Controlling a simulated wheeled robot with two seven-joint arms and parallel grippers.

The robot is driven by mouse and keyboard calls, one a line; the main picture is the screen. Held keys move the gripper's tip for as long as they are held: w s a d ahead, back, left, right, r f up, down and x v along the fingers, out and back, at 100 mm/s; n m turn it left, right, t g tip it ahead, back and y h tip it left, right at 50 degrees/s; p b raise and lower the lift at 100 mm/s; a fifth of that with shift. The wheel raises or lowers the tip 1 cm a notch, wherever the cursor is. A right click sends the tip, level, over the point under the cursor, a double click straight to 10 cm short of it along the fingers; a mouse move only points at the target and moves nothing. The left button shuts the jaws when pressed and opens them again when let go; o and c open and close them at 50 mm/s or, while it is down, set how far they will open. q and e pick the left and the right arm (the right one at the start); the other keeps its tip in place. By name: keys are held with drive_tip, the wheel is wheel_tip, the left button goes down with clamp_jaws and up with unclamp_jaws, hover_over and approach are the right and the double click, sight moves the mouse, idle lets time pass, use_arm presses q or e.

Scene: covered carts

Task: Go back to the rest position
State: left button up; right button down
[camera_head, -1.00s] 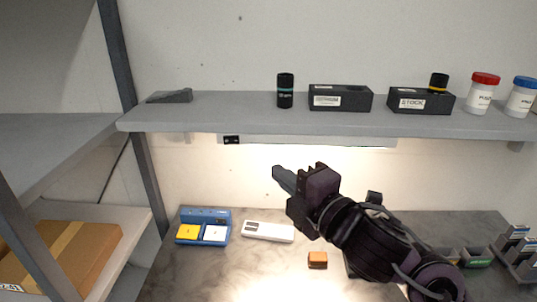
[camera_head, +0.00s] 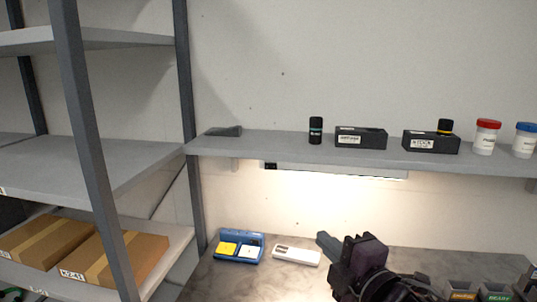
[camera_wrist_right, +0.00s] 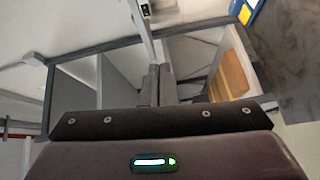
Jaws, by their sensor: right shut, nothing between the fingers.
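My right gripper (camera_head: 325,242) is low at the right of centre in the head view, above the bench. Its dark fingers are together and nothing is between them. In the right wrist view the shut fingers (camera_wrist_right: 160,85) point toward the grey shelving. My left gripper is not in view.
A grey bench (camera_head: 225,284) holds a blue tray (camera_head: 250,259) with yellow and white blocks, and a white device (camera_head: 296,255). The wall shelf (camera_head: 270,146) bears bottles, dark holders and jars. A rack (camera_head: 95,170) with cardboard boxes (camera_head: 135,258) stands left.

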drive_tip(key=s+d+f+m+g+h, duration=0.25)
drive_tip(key=f+m, duration=0.35)
drive_tip(key=f, duration=0.3)
drive_tip(key=s+d+f+m+g+h, duration=0.1)
drive_tip(key=d+f+m+g+h, duration=0.3)
drive_tip(key=f, duration=0.4)
drive_tip(key=s+d+f+m+g, duration=0.2)
drive_tip(key=s+f+m+g, duration=0.4)
drive_tip(key=s+f+m, duration=0.5)
drive_tip(key=s+f+n+g, duration=0.1)
drive_tip(key=s+f, duration=0.1)
drive_tip(key=f, duration=1.4)
drive_tip(key=s+f+n, duration=0.1)
drive_tip(key=s+f, duration=0.2)
drive_tip(key=f, duration=1.3)
drive_tip(key=s+d+f, duration=0.2)
drive_tip(key=s+f, duration=0.7)
drive_tip(key=s+d+f+g+b, duration=0.1)
drive_tip(key=s+d+f, duration=0.1)
drive_tip(key=s+f, duration=0.8)
drive_tip(key=shift+s, duration=0.25)
